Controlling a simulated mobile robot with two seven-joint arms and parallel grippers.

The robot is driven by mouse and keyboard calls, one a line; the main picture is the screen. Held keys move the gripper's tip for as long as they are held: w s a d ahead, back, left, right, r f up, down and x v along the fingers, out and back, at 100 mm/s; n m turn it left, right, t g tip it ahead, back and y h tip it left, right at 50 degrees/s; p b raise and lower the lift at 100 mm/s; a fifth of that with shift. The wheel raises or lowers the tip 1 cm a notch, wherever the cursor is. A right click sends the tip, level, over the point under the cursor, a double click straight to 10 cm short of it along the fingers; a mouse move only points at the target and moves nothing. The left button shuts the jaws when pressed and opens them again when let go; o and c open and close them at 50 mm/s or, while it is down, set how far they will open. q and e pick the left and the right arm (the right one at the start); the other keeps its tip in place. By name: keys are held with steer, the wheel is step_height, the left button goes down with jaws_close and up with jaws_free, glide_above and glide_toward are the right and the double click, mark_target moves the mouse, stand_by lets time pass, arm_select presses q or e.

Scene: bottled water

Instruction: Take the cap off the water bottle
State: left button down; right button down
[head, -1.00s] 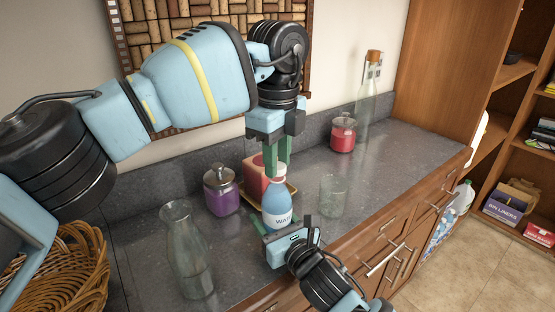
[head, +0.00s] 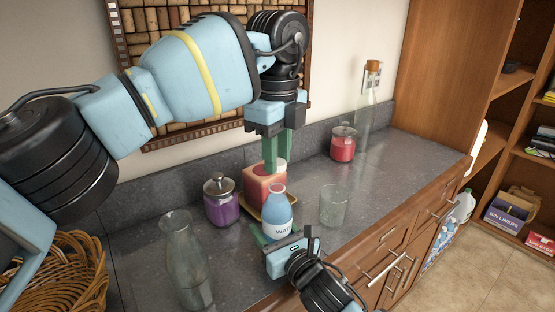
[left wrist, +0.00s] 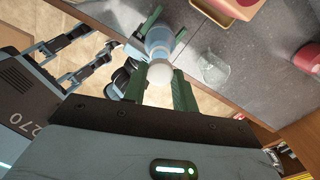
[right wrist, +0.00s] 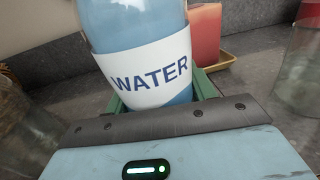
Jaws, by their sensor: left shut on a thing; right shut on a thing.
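The blue water bottle (head: 277,212) with a white WATER label stands upright over the counter; it fills the right wrist view (right wrist: 135,28). My right gripper (head: 282,235) is shut around its lower body. The white cap (head: 282,164) is between the green fingers of my left gripper (head: 277,155), above the bottle's neck. The cap appears apart from the bottle, with a small gap. In the left wrist view the cap (left wrist: 161,74) shows as a white disc between the fingers, in front of the bottle (left wrist: 160,40). The fingers partly hide the cap in the head view.
A red candle block (head: 255,187) on a yellow tray stands close behind the bottle. A purple jar (head: 221,205), a glass carafe (head: 186,262) and an empty glass (head: 333,206) stand nearby. A red jar (head: 343,146) is farther back. The right part of the counter (head: 405,150) is clear.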

arm_select(q)
steer(key=shift+r, duration=1.3)
arm_select(e)
steer(key=shift+c, duration=2.2)
jaws_free()
arm_select(q)
steer(key=shift+r, duration=0.3)
arm_select(e)
steer(key=v, duration=1.2)
